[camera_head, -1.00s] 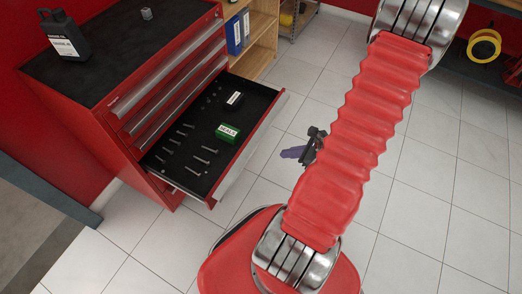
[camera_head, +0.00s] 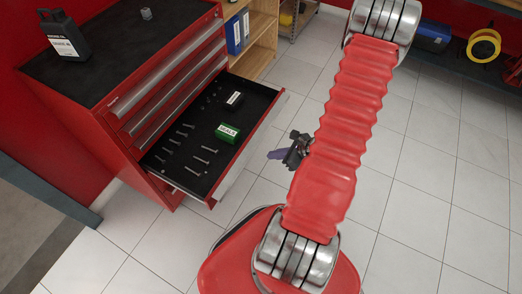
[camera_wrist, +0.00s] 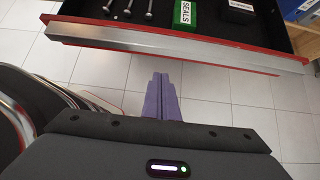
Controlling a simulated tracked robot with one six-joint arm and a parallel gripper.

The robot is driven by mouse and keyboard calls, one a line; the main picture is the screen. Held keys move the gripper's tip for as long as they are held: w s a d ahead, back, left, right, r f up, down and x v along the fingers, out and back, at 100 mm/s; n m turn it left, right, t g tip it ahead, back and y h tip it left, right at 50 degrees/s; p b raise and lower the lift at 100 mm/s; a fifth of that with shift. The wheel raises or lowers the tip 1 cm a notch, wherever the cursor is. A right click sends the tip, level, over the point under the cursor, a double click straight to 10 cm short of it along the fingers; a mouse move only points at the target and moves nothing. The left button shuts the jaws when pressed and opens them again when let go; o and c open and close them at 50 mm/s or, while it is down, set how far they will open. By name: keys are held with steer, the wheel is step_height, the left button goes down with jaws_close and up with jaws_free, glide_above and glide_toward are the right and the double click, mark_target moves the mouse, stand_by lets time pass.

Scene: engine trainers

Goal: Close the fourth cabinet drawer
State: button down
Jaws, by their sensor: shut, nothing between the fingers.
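The red tool cabinet (camera_head: 118,141) stands at the left with a black top. One low drawer (camera_head: 243,163) is pulled out, with bolts, a green SEALS box (camera_head: 227,132) and a black box (camera_head: 234,98) inside; the drawers above it look shut. In the wrist view the open drawer's silver front edge (camera_wrist: 170,44) crosses the top. My gripper (camera_head: 277,154) has purple fingers and is to the right of the drawer front, apart from it. In the wrist view my gripper (camera_wrist: 160,78) is shut and empty, its tips pointing toward the drawer front across a gap.
A black bottle (camera_head: 64,36) and a small grey part (camera_head: 146,14) stand on the cabinet top. A wooden shelf (camera_head: 262,38) with blue binders is behind the cabinet. White tiled floor (camera_head: 414,165) is clear at the right.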

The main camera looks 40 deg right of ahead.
mark_target(253, 151)
steer(key=shift+w+a+f, duration=0.35)
steer(key=shift+w, duration=0.6)
steer(key=shift+w+a+f, duration=0.3)
steer(key=shift+w+f, duration=0.05)
steer(key=shift+w, duration=0.65)
steer(key=shift+w+a+f, duration=0.35)
steer(key=shift+w, duration=0.6)
steer(key=shift+d, duration=0.1)
steer(key=shift+w, duration=0.15)
